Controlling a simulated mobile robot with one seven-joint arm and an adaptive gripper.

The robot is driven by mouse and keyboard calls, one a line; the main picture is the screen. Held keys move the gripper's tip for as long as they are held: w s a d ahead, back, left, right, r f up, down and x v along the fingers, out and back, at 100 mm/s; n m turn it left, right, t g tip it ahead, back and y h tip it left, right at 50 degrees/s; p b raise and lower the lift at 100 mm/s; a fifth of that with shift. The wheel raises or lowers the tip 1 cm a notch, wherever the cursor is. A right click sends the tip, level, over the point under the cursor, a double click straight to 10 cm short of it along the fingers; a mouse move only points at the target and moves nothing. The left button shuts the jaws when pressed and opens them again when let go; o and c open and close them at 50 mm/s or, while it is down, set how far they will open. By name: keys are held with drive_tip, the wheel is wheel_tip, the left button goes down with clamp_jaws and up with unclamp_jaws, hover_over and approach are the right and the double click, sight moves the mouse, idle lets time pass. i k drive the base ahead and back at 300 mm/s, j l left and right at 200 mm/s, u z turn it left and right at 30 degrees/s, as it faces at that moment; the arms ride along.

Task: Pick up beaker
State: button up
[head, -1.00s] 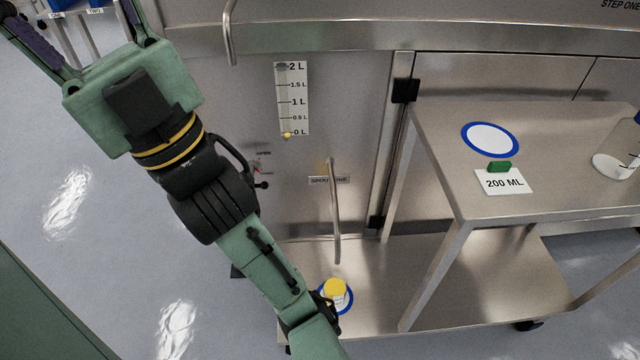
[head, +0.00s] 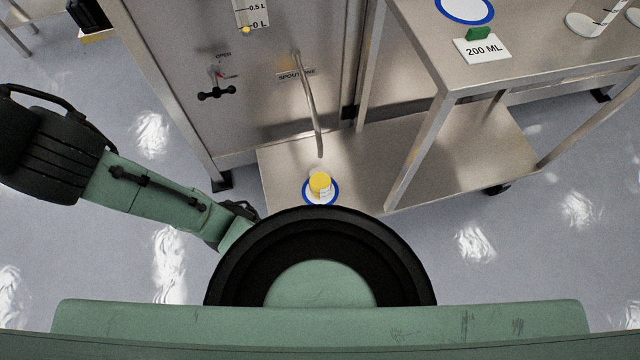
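A small beaker (head: 320,185) with yellow contents stands upright under the spout (head: 312,110), on a blue-ringed white disc (head: 308,198) on the low metal shelf.
The vessel front has a valve handle (head: 216,93) left of the spout. The cart's upper shelf (head: 425,30) and leg (head: 418,150) stand right of the yellow beaker. A 200 ML card (head: 482,50) lies on that shelf.

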sight(320, 179)
drive_tip(key=k+l+u, duration=0.2)
drive_tip(key=l, duration=0.2)
drive_tip(key=k+l+u, duration=0.15)
drive_tip(key=l, duration=0.25)
drive_tip(key=k+l+u, duration=0.2)
drive_tip(key=l, duration=0.15)
drive_tip(key=k+l+u, duration=0.2)
drive_tip(key=l+u, duration=0.2)
drive_tip(key=l, duration=0.2)
drive_tip(key=k+l+u, duration=0.15)
drive_tip(key=l, duration=0.25)
drive_tip(key=i, duration=0.2)
